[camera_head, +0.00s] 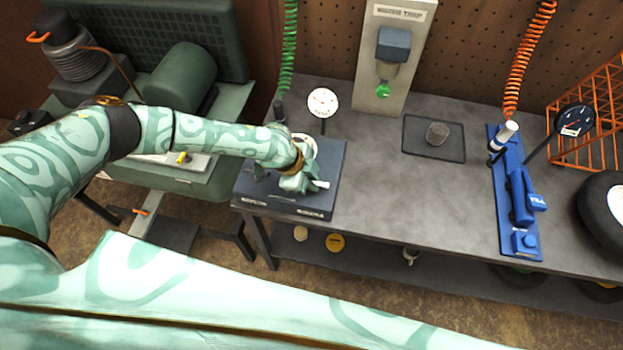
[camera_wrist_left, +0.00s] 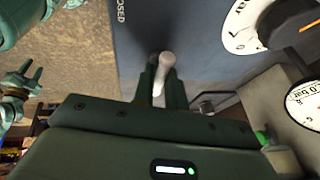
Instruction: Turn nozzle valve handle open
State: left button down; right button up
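The nozzle valve handle, a pale lever, shows in the left wrist view (camera_wrist_left: 166,62) and as a small light bar in the head view (camera_head: 321,184). It is on the dark grey box (camera_head: 335,165) at the left end of the bench. My left gripper (camera_wrist_left: 162,82) has its two dark fingers close together, one on each side of the handle, and appears shut on it. In the head view the left hand (camera_head: 298,180) covers part of the box top. A label ending "OSED" (camera_wrist_left: 121,10) is beside the handle.
A white dial (camera_wrist_left: 255,22) is on the box and a round gauge (camera_head: 323,102) stands behind it. A black tray with a grey lump (camera_head: 437,134) and a blue tool (camera_head: 520,195) lie to the right. The bench (camera_head: 380,180) is bare between.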

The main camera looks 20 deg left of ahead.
pick_arm(q)
jog(key=shift+r+n+p, duration=0.2)
jog(key=shift+n+p, duration=0.1)
jog(key=shift+p, duration=0.45)
jog(key=n+p, duration=0.2)
jog(key=n+t+y+p, duration=0.1)
jog(key=p, duration=0.2)
jog(key=n+t+y+p, duration=0.1)
jog(key=n+p, duration=0.1)
jog(key=p, duration=0.1)
jog(key=shift+s+d+n, duration=0.2)
jog(key=shift+s+n, duration=0.1)
jog(key=n+y+p, duration=0.1)
jog(key=n+p, duration=0.1)
jog(key=shift+d+n, duration=0.1)
jog(key=shift+n, duration=0.3)
jog(key=shift+d+f+n+t+y+p, duration=0.15)
jog(key=shift+n+t+y+p, duration=0.25)
jog(key=shift+n, duration=0.5)
jog(key=shift+n+y, duration=0.3)
jog(key=shift+n, duration=0.6)
jog(key=shift+d+f+n+y, duration=0.1)
jog(key=shift+n+y, duration=0.5)
jog(key=shift+n, duration=0.6)
jog(key=shift+n+g+y+b, duration=0.45)
jog(key=shift+n+y, duration=0.15)
jog(key=shift+n, duration=0.8)
jog(key=shift+w, duration=0.1)
